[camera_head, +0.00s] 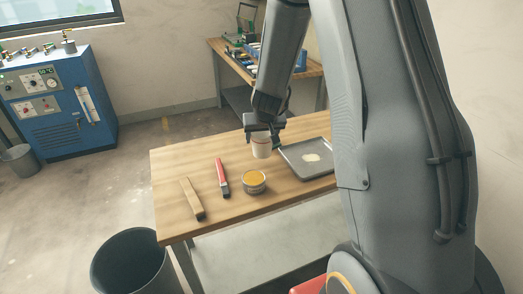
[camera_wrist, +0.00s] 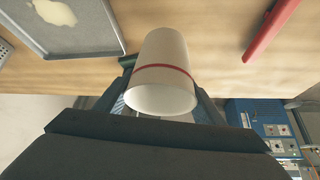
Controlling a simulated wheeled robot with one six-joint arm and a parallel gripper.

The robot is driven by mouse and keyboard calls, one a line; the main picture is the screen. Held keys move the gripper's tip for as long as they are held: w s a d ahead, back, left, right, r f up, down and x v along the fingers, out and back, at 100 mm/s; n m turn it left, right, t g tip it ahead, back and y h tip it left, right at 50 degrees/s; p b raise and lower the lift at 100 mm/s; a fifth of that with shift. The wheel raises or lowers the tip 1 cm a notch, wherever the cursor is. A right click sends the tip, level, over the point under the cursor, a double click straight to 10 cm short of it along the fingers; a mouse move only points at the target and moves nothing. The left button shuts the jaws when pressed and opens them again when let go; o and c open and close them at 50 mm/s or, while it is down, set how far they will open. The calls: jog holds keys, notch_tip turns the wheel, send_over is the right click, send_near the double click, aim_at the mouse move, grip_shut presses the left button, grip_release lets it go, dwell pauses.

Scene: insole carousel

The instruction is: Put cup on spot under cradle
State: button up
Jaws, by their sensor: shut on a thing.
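A white cup (camera_head: 261,148) with a thin red band is between the fingers of my gripper (camera_head: 262,135), near the far edge of the wooden table (camera_head: 190,160). In the wrist view the cup (camera_wrist: 165,60) fills the space between the fingers, its open rim towards the camera. My gripper (camera_wrist: 163,72) is shut on it. I cannot tell whether its base touches the table. I cannot make out the cradle or the spot under it in either view.
A grey tray (camera_head: 291,163) with a pale patch lies right of the cup. A tin (camera_head: 254,188) with yellow contents, a red-handled tool (camera_head: 222,178) and a wooden piece (camera_head: 192,198) lie nearer. A cluttered bench (camera_head: 214,46) stands behind. A dark bin (camera_head: 133,262) stands front left.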

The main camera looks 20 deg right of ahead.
aim_at(261, 146)
jog(key=shift+f+b, duration=0.85)
jog(key=shift+f, duration=1.2)
jog(key=shift+f, duration=0.15)
jog(key=o, duration=1.1)
jog(key=shift+c, duration=0.2)
